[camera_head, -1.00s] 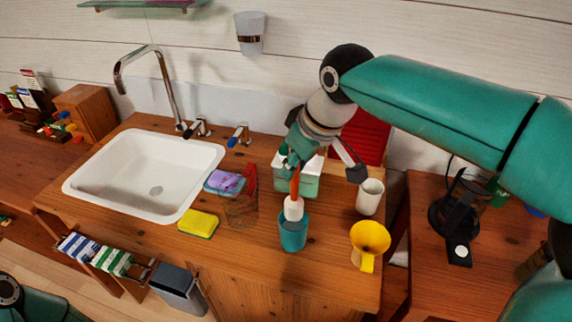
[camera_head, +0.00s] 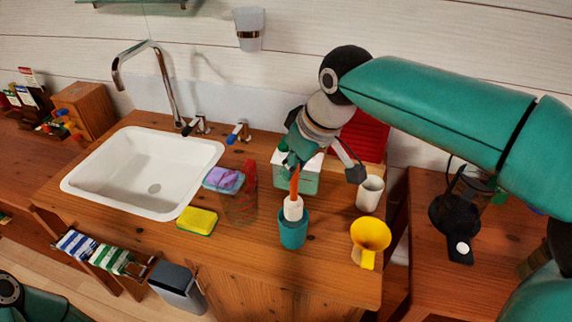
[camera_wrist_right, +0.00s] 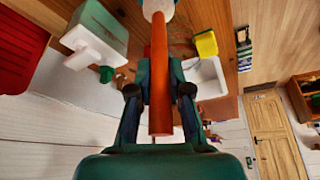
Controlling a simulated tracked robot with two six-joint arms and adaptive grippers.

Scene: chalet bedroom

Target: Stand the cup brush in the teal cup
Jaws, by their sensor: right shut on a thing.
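The cup brush (camera_head: 293,208) has an orange handle and a white head. It is upright, with its head at the mouth of the teal cup (camera_head: 292,234); how deep it sits inside is hidden. My right gripper (camera_head: 292,168) is above the cup, shut on the orange handle. In the right wrist view the handle (camera_wrist_right: 159,80) runs between the fingers of my right gripper (camera_wrist_right: 159,90), with the white head at the top edge. My left gripper is not in view.
A yellow funnel (camera_head: 370,240) and a white cup (camera_head: 369,193) stand right of the teal cup. A wire basket (camera_head: 240,205) and a yellow sponge (camera_head: 197,221) are left. A green-and-white box (camera_head: 297,178) stands behind. The sink (camera_head: 145,170) is far left.

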